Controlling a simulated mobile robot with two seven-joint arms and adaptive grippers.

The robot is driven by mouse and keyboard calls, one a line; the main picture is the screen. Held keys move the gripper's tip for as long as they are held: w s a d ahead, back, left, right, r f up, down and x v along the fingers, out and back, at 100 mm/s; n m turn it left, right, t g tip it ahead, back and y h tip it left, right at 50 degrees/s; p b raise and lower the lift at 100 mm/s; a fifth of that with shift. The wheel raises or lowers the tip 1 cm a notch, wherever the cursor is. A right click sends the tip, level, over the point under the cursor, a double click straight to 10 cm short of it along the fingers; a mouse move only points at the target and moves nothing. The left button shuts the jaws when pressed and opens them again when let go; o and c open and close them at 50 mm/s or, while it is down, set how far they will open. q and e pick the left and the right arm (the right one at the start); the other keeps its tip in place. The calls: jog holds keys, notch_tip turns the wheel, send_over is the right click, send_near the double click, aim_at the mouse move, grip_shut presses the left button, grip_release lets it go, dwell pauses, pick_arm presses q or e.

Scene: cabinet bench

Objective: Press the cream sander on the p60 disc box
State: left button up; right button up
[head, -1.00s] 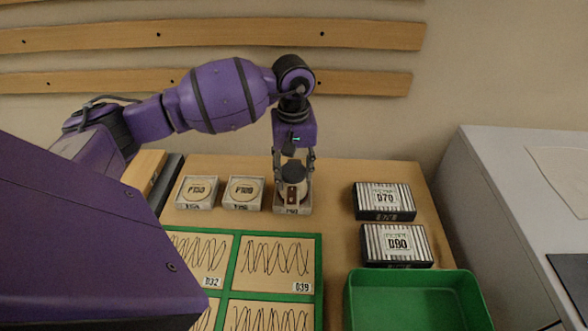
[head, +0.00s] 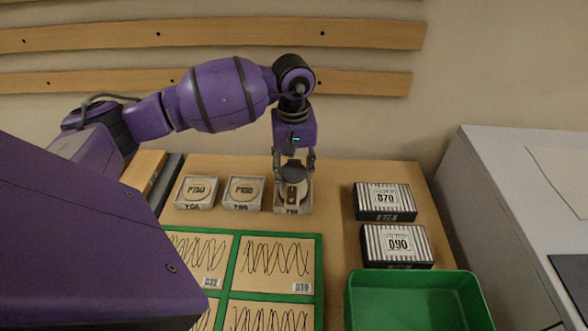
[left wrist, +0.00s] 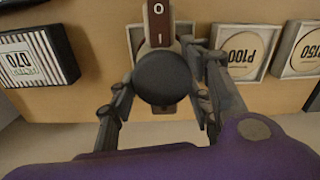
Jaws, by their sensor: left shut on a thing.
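The cream sander (head: 301,187) has a dark round top and a brown panel marked O and I. It also shows in the left wrist view (left wrist: 187,40). My left gripper (head: 294,172) points down with its fingers shut on both sides of the sander. The sander is upright at the rightmost of three pale disc boxes (head: 293,210), covering its disc. That box's front label is too small to read surely. I cannot tell whether the sander presses on the disc. The other two boxes show P150 (head: 196,190) and P100 (head: 243,191). My right gripper is out of view.
Black-and-white striped boxes marked 070 (head: 384,201) and 090 (head: 396,245) stand to the right. A green bin (head: 358,306) is at front right. A green-framed board (head: 235,262) with scribbled panels lies at front left. Bare bench separates the sander and striped boxes.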

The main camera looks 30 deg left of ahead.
pick_arm(q)
jog(key=shift+s+f, duration=0.1)
jog(key=shift+f, duration=0.05)
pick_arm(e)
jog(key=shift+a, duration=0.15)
pick_arm(q)
jog(key=shift+r, duration=0.85)
jog(key=shift+r+p, duration=0.8)
jog(key=shift+r, duration=2)
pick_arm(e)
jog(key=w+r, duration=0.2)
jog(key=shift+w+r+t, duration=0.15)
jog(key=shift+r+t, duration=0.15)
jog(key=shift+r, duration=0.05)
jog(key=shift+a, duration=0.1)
